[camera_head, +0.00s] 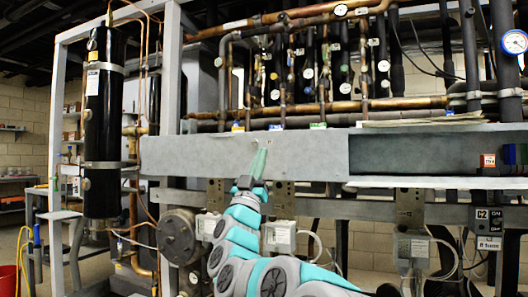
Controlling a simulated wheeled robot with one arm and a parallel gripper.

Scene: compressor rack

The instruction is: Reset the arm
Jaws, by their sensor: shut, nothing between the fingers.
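My arm, teal and grey, rises from the bottom middle of the head view. My gripper (259,163) points up and away in front of the grey metal beam (190,157) of the rack. Its fingers are together with nothing between them. I cannot tell from this view whether the fingertips touch the beam or stand apart from it.
Copper pipes (400,104) and several valves run above the beam. A tall black cylinder (104,125) stands at the left on a grey frame. Grey boxes (280,237) hang below the beam. A round gauge (514,42) is at the upper right. A red bucket (8,281) is at the lower left.

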